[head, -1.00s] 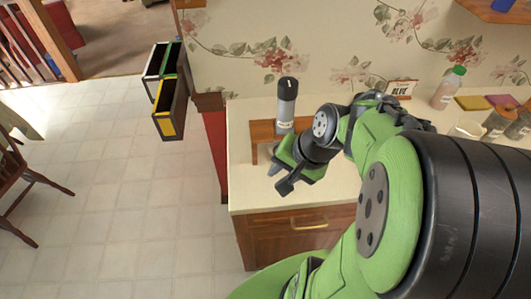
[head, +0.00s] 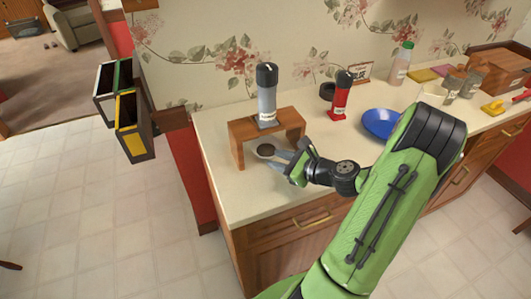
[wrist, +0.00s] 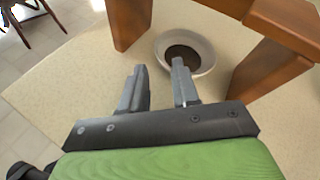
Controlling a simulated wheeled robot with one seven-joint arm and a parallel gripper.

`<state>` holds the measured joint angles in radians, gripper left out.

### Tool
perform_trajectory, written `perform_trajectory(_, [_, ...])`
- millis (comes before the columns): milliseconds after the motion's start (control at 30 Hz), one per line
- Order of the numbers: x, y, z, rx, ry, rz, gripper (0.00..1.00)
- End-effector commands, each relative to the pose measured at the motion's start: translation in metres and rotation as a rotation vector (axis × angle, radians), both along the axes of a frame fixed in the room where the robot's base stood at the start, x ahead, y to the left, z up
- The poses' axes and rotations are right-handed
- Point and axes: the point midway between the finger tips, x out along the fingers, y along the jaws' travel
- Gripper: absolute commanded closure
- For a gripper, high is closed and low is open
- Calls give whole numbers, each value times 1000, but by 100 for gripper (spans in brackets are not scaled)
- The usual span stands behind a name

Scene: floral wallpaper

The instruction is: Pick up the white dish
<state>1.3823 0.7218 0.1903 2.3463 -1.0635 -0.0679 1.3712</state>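The white dish (wrist: 203,47) is a small round dish with a pale rim and a dark brown middle. It sits on the counter under a small wooden stand (head: 238,132), and shows small in the head view (head: 265,151). My gripper (wrist: 158,67) is open and empty, its two fingers apart, pointing toward the stand's opening. In the wrist view the right fingertip overlaps the dish's middle and the left fingertip lies left of the dish. I cannot tell whether the finger touches the dish.
A grey bottle with a black top (head: 267,95) stands on the wooden stand, whose legs flank the dish. A red bottle (head: 339,98) and a blue plate (head: 379,122) are to the right. The counter (head: 215,178) is clear at its front left.

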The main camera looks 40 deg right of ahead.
Motion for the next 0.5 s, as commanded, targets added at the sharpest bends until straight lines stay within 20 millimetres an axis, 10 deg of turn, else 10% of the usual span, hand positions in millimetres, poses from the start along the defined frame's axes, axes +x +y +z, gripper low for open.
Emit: perform_trajectory(500, [56, 12, -22, -2, 0, 0, 70])
